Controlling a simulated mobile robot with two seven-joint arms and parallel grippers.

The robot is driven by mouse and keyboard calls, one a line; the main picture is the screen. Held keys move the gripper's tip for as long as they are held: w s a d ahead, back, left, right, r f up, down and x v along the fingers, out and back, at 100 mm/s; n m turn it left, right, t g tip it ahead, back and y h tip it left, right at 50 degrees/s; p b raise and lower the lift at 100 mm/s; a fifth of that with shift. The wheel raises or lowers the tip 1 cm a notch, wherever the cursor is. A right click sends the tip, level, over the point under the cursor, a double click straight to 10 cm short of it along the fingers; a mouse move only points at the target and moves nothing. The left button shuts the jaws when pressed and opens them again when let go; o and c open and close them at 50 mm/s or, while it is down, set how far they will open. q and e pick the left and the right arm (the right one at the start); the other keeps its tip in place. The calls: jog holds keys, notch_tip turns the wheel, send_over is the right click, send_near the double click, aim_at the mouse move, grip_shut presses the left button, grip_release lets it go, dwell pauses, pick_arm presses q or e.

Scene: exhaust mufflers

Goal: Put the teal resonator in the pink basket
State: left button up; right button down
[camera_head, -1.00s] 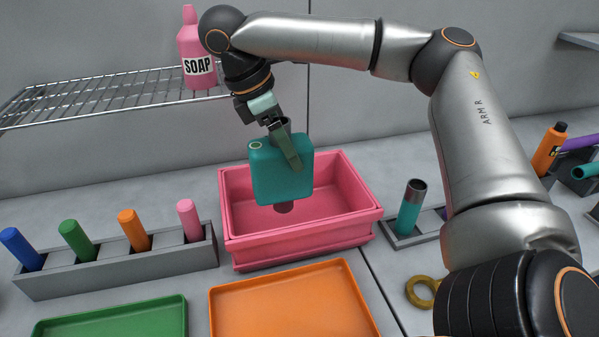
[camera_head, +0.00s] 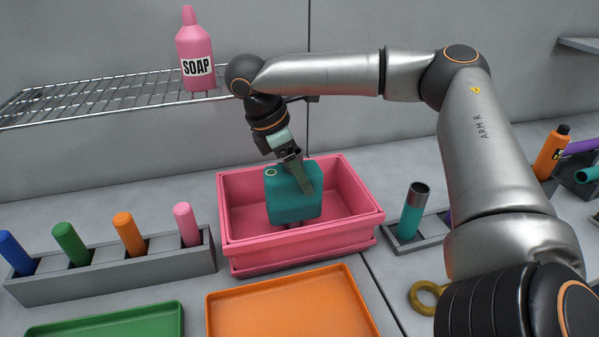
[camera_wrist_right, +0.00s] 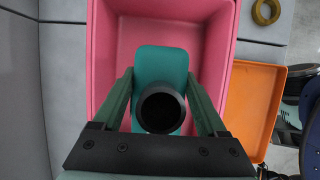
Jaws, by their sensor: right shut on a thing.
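The teal resonator (camera_head: 292,205) is a boxy body with a dark pipe end, held inside the pink basket's opening in the head view. My right gripper (camera_head: 301,178) is shut on it from above. In the right wrist view the resonator (camera_wrist_right: 160,66) sits between the two fingers of my right gripper (camera_wrist_right: 160,100), its round dark pipe mouth facing the camera. The pink basket (camera_head: 345,232) surrounds it on the bench; the basket wall also shows in the wrist view (camera_wrist_right: 101,50). Whether the resonator touches the basket floor cannot be told. My left gripper is not in view.
An orange tray (camera_head: 285,305) and a green tray (camera_head: 120,322) lie in front. A grey rack (camera_head: 120,275) with coloured cylinders stands left. A teal cylinder (camera_head: 411,215) stands right of the basket near a brass ring (camera_head: 424,297). A wire shelf (camera_head: 110,98) holds a soap bottle (camera_head: 195,55).

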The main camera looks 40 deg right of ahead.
jog(key=shift+c, duration=1.4)
grip_release()
jog(key=shift+f, duration=0.1)
jog(key=shift+o, duration=1.4)
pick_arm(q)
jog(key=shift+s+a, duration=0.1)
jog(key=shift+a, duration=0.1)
pick_arm(e)
jog(key=p+v, duration=0.3)
jog(key=v, duration=0.8)
jog(key=shift+r, duration=0.25)
jog(key=shift+a+r, duration=0.15)
jog(key=shift+r, duration=0.15)
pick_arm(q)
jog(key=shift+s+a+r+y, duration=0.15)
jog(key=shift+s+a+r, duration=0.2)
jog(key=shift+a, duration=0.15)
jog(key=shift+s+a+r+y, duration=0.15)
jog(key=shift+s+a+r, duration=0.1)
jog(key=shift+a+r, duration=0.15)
